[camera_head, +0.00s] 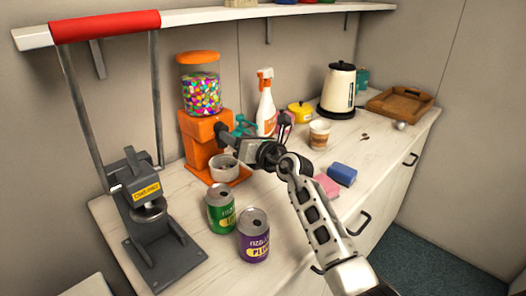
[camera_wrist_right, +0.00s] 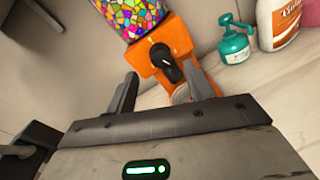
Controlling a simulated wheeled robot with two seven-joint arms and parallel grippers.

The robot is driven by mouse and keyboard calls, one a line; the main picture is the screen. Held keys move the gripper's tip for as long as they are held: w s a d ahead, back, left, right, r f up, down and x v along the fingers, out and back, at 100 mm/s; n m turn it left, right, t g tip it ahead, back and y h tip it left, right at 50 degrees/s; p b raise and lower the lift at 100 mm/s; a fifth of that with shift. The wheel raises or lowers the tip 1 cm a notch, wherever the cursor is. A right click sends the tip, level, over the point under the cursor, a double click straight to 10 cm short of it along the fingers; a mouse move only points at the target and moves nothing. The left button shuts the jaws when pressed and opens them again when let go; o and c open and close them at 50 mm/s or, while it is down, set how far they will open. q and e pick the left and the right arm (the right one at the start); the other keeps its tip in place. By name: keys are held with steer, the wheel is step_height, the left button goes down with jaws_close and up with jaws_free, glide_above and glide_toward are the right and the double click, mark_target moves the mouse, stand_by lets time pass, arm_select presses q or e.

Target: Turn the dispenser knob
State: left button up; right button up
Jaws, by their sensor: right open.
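The orange candy dispenser (camera_head: 200,140) stands near the back wall, its clear globe full of colourful candy. In the right wrist view its black knob (camera_wrist_right: 165,58) is on the orange body (camera_wrist_right: 180,45), beyond and roughly between my open fingers. My right gripper (camera_head: 233,147) is at the dispenser's right side. It also shows in the wrist view (camera_wrist_right: 160,92), open and empty, with no visible contact with the knob. A metal cup (camera_head: 223,167) sits at the dispenser's base. My left gripper does not show.
A spray bottle (camera_head: 265,105) and a teal pump bottle (camera_wrist_right: 235,40) stand right of the dispenser. Green (camera_head: 220,208) and purple (camera_head: 253,236) cans stand in front. A can press (camera_head: 150,215) is at the left. A paper cup (camera_head: 319,134) and kettle (camera_head: 338,92) stand further right.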

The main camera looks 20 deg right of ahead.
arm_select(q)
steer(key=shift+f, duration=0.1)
arm_select(e)
steer(key=v, duration=1)
steer(key=shift+s, duration=0.25)
steer(key=n+y, duration=0.1)
steer(key=n, duration=0.9)
glide_toward(225, 130)
steer(key=x, duration=0.4)
steer(key=b+x, duration=0.3)
steer(key=x, duration=0.2)
steer(key=shift+w+a, duration=0.15)
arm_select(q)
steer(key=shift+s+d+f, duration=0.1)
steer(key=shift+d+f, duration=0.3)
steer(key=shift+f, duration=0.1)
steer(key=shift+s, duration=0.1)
arm_select(e)
steer(key=shift+c, duration=0.2)
